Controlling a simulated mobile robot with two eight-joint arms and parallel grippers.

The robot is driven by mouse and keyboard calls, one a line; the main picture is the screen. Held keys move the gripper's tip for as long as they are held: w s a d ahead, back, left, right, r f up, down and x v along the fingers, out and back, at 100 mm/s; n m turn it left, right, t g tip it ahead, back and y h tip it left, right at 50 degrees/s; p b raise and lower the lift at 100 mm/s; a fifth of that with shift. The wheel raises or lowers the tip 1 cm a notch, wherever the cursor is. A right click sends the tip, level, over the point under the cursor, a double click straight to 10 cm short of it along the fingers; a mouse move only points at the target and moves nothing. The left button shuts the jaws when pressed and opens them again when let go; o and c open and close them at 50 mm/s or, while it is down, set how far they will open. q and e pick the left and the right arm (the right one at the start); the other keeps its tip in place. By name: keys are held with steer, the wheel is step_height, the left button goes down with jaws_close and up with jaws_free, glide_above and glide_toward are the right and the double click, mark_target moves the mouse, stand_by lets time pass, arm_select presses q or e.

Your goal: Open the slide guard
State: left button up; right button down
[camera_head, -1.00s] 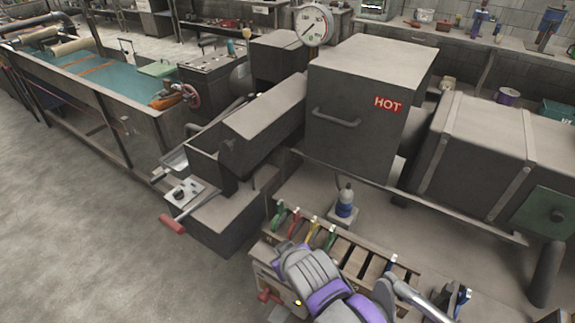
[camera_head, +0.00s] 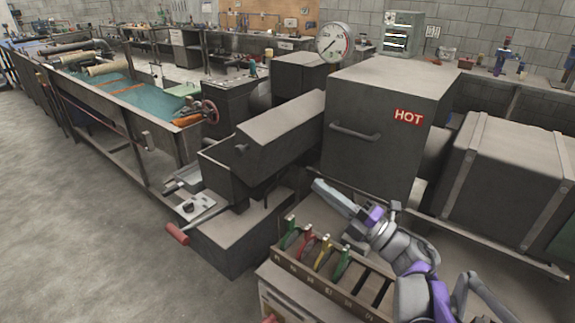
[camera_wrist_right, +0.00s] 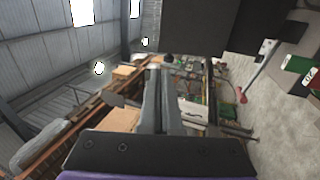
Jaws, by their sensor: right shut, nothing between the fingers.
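A long dark sloped cover (camera_head: 272,128), which looks like the slide guard, lies over a dark box-shaped housing left of the HOT cabinet. A small dark knob (camera_head: 241,148) sits at its near end. My right gripper (camera_head: 316,184) is shut and empty, in front of the HOT cabinet and to the right of the cover, pointing up and left. In the right wrist view its two fingers (camera_wrist_right: 155,70) lie together with nothing between them. My left gripper is not in view.
The HOT cabinet (camera_head: 375,150) has a bar handle. A red-handled lever (camera_head: 178,233) sticks out at the machine's front left. A rack with several coloured-handled tools (camera_head: 325,292) stands below my right arm. Floor at left is clear.

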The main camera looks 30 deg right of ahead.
mark_target(267, 139)
steer(key=p+x, duration=0.1)
steer(key=x, duration=1.2)
steer(key=shift+w+a+r, duration=0.2)
steer(key=shift+w+a, duration=0.05)
steer(key=shift+w, duration=0.05)
steer(key=w+r+p, duration=0.1)
steer(key=w+a+r+p, duration=0.1)
steer(key=r+p, duration=0.1)
steer(key=shift+w+r, duration=0.15)
steer(key=shift+r, duration=0.05)
steer(key=shift+w+f, duration=0.15)
steer(key=shift+s, duration=0.25)
steer(key=shift+f, duration=0.1)
